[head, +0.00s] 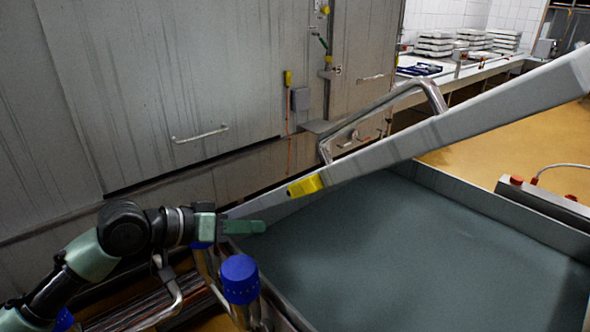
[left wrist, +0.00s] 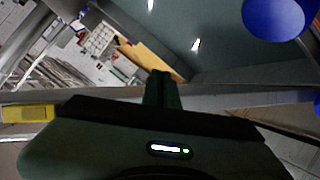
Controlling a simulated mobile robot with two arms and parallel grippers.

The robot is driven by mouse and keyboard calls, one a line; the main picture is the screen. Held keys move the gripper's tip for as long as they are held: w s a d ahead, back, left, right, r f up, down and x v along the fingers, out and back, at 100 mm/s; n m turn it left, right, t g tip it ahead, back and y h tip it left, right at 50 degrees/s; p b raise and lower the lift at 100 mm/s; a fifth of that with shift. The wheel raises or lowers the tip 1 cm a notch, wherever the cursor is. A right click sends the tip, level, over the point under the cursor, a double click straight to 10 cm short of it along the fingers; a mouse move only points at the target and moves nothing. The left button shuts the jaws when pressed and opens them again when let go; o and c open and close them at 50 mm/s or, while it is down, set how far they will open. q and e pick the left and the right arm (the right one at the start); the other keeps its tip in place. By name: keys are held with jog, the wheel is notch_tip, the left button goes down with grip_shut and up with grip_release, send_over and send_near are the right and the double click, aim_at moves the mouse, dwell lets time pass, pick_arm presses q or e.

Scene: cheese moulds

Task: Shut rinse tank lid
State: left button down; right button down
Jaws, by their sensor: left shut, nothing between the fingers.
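The rinse tank lid (head: 450,128) stands open, seen nearly edge-on, slanting from low at the left to high at the right. It has a bent metal handle (head: 385,103) and a yellow label (head: 305,186). Below it lies the rinse tank (head: 465,190), with a flat grey-green inside. My left gripper (head: 258,227) is shut and empty, beside the low left end of the lid at the tank's near left corner. I cannot tell if it touches the lid. Its fingers also show in the left wrist view (left wrist: 161,82). My right gripper is not in view.
A blue-capped post (head: 240,279) stands close below my left gripper. A grey wall with a bar handle (head: 202,134) rises behind. A box with red buttons (head: 545,200) is at the tank's right. A counter with stacked white trays (head: 435,44) is far back; yellow floor lies open at right.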

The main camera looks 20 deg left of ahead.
pick_arm(q)
notch_tip(320, 180, up, 16)
jog(key=w+a+n+t+h, duration=0.1)
jog(key=a+t+h, duration=0.1)
jog(key=p+x, duration=0.5)
jog(key=x, duration=0.5)
jog(key=shift+d, duration=0.1)
jog(key=d+f, duration=0.1)
jog(key=f+p, duration=0.1)
jog(key=shift+s+d+f, duration=0.35)
jog(key=shift+d+f, duration=0.05)
jog(key=shift+s+d+f, duration=0.2)
jog(key=shift+s+f, duration=0.1)
jog(key=shift+w+d+f, duration=0.1)
jog(key=shift+f, duration=0.05)
